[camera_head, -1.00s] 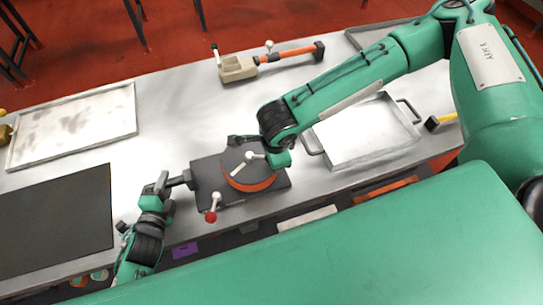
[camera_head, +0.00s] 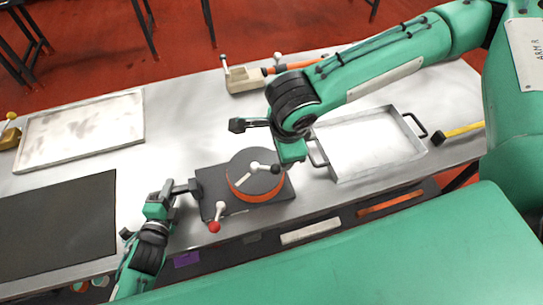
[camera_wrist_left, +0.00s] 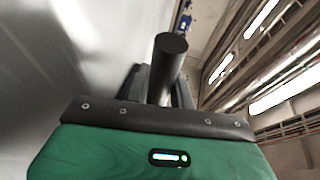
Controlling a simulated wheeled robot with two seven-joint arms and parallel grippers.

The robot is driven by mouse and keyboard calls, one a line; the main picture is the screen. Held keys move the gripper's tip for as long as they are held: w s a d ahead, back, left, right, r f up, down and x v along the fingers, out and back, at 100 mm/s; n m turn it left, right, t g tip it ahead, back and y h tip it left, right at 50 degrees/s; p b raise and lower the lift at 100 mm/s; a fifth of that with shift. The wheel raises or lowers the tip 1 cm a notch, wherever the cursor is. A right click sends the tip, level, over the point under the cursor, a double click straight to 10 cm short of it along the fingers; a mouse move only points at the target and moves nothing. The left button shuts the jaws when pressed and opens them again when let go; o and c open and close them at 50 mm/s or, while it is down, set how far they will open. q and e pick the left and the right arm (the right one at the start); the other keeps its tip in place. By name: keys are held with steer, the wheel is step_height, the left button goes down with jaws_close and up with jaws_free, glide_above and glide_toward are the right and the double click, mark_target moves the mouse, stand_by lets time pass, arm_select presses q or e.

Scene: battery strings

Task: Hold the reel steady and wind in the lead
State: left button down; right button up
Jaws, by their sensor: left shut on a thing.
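The reel (camera_head: 254,172) is a dark round drum with an orange band around its side, on a dark base plate (camera_head: 270,205) near the table's front edge. A crank (camera_head: 246,177) with a white part lies across its top. A lever with a red ball (camera_head: 214,227) stands at the base's front. My left gripper (camera_head: 184,189) is shut on the base's side handle, left of the drum. In the left wrist view the dark round handle (camera_wrist_left: 168,70) stands between the fingers.
A shallow metal tray with handles (camera_head: 338,174) stands right of the reel, close to my right arm. A beige clamp (camera_head: 243,79) with an orange bar is at the back. A pale tray (camera_head: 25,150) and a dark mat (camera_head: 60,220) lie left.

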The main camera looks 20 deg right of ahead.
arm_select(q)
steer(key=shift+s+a+f, duration=0.1)
steer(key=shift+f, duration=0.25)
steer(key=c, duration=1.3)
jaws_free()
steer(key=shift+c, duration=0.2)
steer(key=shift+o, duration=1.1)
steer(key=shift+w, duration=0.2)
steer(key=shift+r, duration=0.15)
steer(key=shift+s, duration=0.2)
steer(key=v, duration=1.1)
steer(key=shift+s+a+r, duration=0.1)
steer(key=shift+s+a, duration=0.05)
steer(key=shift+s, duration=0.1)
